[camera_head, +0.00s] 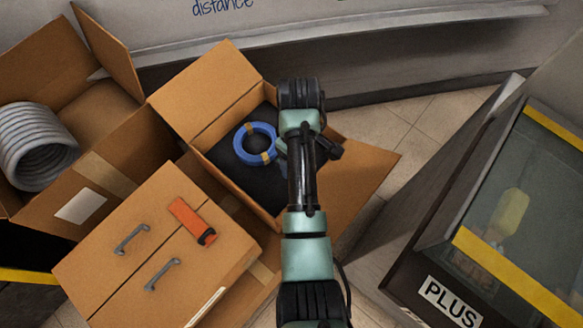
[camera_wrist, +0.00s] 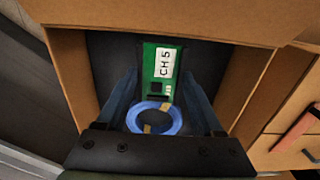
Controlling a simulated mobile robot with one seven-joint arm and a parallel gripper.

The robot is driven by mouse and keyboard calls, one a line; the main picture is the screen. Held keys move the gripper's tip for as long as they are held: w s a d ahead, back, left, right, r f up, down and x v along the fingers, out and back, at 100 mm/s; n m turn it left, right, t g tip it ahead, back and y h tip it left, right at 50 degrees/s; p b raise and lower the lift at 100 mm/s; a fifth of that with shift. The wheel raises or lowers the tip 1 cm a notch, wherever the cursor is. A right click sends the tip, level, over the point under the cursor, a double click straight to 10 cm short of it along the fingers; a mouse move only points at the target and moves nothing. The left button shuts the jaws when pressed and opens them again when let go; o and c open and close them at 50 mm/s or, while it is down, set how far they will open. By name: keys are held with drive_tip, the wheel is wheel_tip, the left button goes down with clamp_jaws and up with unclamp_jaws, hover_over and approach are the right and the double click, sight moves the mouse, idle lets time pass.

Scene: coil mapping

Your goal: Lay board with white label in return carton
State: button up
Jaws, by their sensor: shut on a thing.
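A green board (camera_wrist: 164,87) with a white label reading "CH 5" is between the fingers of my gripper (camera_wrist: 160,74), which is shut on it. In the wrist view the board narrows toward its lower end, over the dark inside of the open cardboard carton (camera_wrist: 273,88). In the head view this carton (camera_head: 196,88) stands in the middle with its flaps open. My gripper is over its right part, mostly hidden by my arm, and the board is not visible there. A blue coil (camera_head: 244,155) with tan ties lies on the carton's dark floor, left of my arm; the wrist view shows it (camera_wrist: 135,119) below the board.
A closed carton (camera_head: 100,267) with two grey handles and an orange strap (camera_head: 187,218) stands in front. Another open carton (camera_head: 133,148) at left holds a grey coiled hose (camera_head: 40,147). A dark glass-topped case (camera_head: 411,268) marked "PLUS" stands at right. A wall closes the back.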

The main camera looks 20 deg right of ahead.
drive_tip(key=shift+f+b, duration=1.05)
drive_tip(key=shift+f, duration=1.65)
drive_tip(key=shift+f, duration=0.15)
drive_tip(key=o, duration=1.3)
drive_tip(key=shift+o, duration=0.2)
wheel_tip(320, 180, up, 12)
drive_tip(key=p, duration=0.5)
drive_tip(key=shift+r, duration=0.2)
